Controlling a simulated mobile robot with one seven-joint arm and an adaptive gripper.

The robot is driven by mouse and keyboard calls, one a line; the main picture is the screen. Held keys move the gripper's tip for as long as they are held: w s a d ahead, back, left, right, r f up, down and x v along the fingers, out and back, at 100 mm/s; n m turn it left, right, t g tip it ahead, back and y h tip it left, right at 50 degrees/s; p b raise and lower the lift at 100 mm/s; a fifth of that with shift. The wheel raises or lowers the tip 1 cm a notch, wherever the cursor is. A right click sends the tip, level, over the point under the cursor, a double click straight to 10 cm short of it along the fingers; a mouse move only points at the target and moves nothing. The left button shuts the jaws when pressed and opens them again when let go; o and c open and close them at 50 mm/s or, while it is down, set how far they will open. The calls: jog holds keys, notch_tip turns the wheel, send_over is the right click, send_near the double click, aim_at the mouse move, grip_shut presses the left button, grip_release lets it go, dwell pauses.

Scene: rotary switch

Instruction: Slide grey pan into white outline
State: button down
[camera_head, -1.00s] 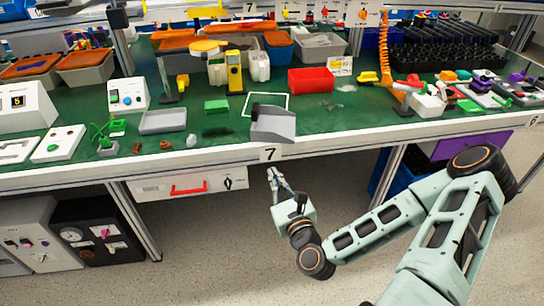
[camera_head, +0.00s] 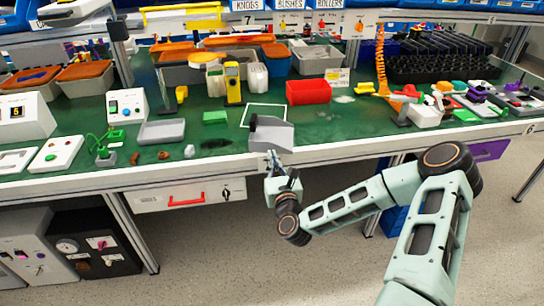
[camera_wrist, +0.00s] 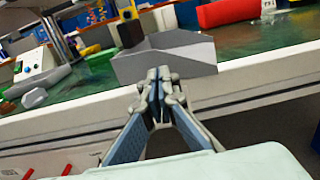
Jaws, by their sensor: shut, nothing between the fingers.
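The grey pan (camera_head: 272,135) sits at the front edge of the green table, with its near part reaching the white edge. The white outline (camera_head: 264,113) is on the green surface just behind the pan, and the pan covers part of its near side. My gripper (camera_head: 274,158) is shut and empty, in front of the table edge, just below the pan's near side. In the wrist view my shut fingertips (camera_wrist: 160,76) are right at the pan's near side (camera_wrist: 165,63). I cannot tell whether they touch it.
A red bin (camera_head: 308,92) stands right of the outline, and a yellow device (camera_head: 233,90) stands behind it to the left. A green block (camera_head: 215,117) and a grey tray (camera_head: 162,132) lie to the left. The white table edge (camera_head: 330,148) runs along the front.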

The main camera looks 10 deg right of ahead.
aim_at(267, 140)
jog(key=shift+w, duration=0.65)
jog(key=w+b, duration=0.4)
jog(key=w, duration=0.5)
jog(key=shift+w+a+f, duration=0.1)
jog(key=shift+w+f, duration=0.05)
jog(key=shift+w, duration=0.45)
jog(key=shift+s, duration=0.1)
